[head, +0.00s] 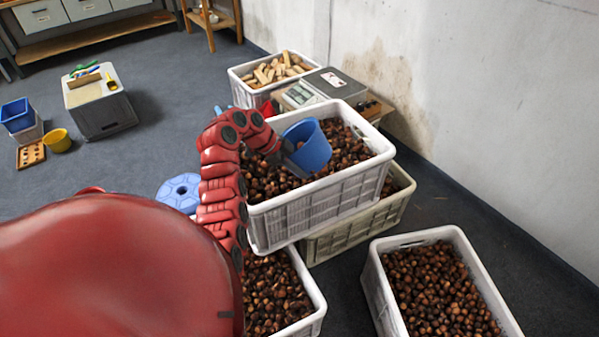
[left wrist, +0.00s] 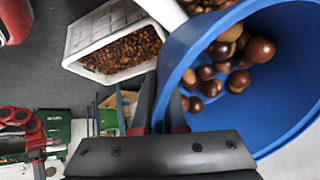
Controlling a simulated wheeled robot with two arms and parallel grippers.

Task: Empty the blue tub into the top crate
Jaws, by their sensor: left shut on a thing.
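The blue tub (head: 307,146) is tilted over the top crate (head: 320,213), a white slatted crate full of brown chestnuts that rests on another crate. My left gripper (head: 284,157) is shut on the tub's wall. In the left wrist view the tub (left wrist: 218,55) fills the right side, with the left gripper's fingers (left wrist: 165,100) at its rim. Several chestnuts (left wrist: 238,80) lie inside the tub. In the head view the tub's inside is hidden. My right gripper is not in view.
A beige crate (head: 355,226) stands under the top crate. White chestnut crates stand at the front right (head: 375,290) and front middle (head: 313,322). Behind are a crate of wooden pieces (head: 240,92) and a scale (head: 334,84). A wall (head: 480,110) bounds the right.

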